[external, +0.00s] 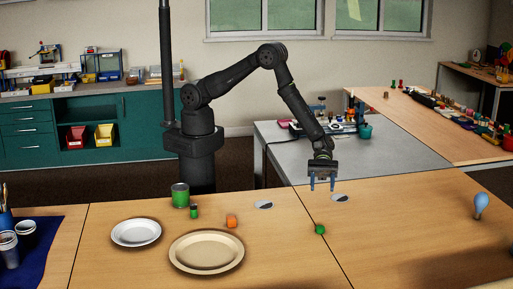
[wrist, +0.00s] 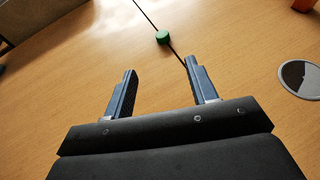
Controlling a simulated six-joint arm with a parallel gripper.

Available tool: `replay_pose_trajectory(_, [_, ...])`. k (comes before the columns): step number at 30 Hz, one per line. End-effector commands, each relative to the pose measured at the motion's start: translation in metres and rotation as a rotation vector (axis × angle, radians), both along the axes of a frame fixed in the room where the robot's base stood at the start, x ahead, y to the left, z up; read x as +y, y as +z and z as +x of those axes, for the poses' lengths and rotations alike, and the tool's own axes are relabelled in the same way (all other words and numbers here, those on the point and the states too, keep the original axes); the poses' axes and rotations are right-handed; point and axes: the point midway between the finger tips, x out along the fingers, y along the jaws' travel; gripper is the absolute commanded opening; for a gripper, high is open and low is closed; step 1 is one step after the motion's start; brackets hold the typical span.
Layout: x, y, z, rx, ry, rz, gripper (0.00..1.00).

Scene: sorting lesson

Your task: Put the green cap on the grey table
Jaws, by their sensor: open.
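The green cap (external: 320,229) lies on the wooden table, beside the seam between two table sections. In the wrist view the green cap (wrist: 162,37) shows beyond my fingertips, roughly centred between them. My gripper (external: 322,187) points down above the wooden table, behind the cap in the external view. In the wrist view my gripper (wrist: 160,66) is open, with nothing between its fingers. The grey table (external: 405,155) stands behind the wooden table, and its near part is partly behind my gripper.
A light bulb (external: 481,205) stands far right. The grey table's near right part is clear.

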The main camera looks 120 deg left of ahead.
Motion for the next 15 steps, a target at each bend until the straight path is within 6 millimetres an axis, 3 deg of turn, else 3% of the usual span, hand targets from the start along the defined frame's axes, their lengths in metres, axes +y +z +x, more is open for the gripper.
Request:
replay_pose_trajectory(3, [0.013, -0.002, -0.001, 0.016, -0.04, 0.019, 0.53])
replay_pose_trajectory(7, [0.01, -0.007, 0.0, 0.023, -0.057, 0.027, 0.53])
replay_pose_trajectory(15, [-0.037, -0.028, 0.019, 0.024, -0.06, 0.027, 0.53])
